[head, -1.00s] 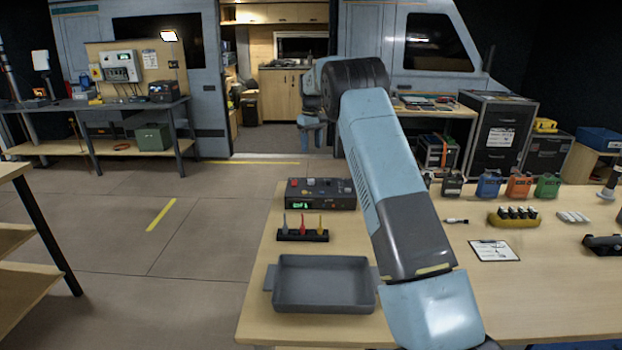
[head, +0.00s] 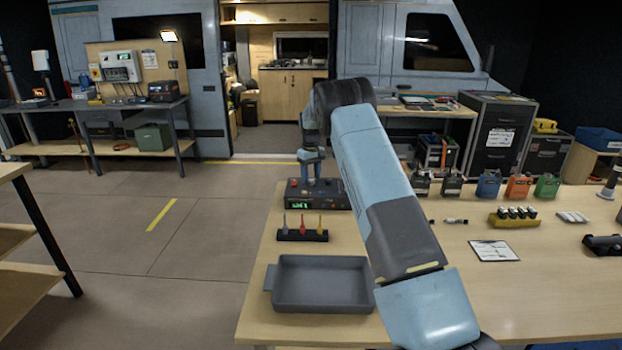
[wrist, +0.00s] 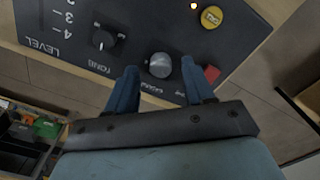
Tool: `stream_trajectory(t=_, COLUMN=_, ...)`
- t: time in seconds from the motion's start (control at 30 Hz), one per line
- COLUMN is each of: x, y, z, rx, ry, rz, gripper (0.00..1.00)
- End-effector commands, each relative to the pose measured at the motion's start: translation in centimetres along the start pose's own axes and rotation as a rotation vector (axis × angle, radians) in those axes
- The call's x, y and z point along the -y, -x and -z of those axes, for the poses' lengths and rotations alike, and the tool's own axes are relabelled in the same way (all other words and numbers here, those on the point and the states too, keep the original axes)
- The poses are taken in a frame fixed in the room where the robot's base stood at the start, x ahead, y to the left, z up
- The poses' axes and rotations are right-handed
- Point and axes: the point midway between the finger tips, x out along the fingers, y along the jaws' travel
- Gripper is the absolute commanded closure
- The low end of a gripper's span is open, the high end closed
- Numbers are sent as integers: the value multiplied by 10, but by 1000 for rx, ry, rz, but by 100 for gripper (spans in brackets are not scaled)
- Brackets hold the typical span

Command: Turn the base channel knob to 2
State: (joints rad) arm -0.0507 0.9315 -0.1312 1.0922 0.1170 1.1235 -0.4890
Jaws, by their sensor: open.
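The dark base unit (head: 330,201) with a small green display sits at the back left of the near table. In the wrist view its panel (wrist: 135,18) shows a silver round knob (wrist: 160,65), a black knob (wrist: 103,38) with a white mark, a yellow button (wrist: 212,17) and a red part (wrist: 211,73). The word LEVEL and the digits 2, 3 and 4 are printed at the left. My gripper (wrist: 159,67) is open, with one blue finger on each side of the silver knob. I cannot tell whether the fingers touch it. The label near the knob is partly hidden.
In front of the unit are a black holder (head: 290,235) with coloured tools and a grey tray (head: 322,259). To the right are several coloured packs, a yellow battery holder (head: 500,221) and a clipboard (head: 495,251). Floor to the left is open.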

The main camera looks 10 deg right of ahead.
Motion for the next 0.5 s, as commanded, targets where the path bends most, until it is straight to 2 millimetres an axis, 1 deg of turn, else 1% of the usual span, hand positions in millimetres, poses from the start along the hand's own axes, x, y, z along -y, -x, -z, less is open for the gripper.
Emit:
stream_trajectory(t=0.1, x=0, y=-9, z=0, rx=2, ry=0, rz=0, gripper=47)
stream_trajectory(t=0.2, x=0, y=-13, z=0, rx=1, ry=0, rz=0, gripper=47)
stream_trajectory(t=0.47, x=0, y=-13, z=0, rx=0, ry=0, rz=0, gripper=47)
stream_trajectory(t=0.5, x=0, y=-13, z=0, rx=0, ry=0, rz=0, gripper=50)
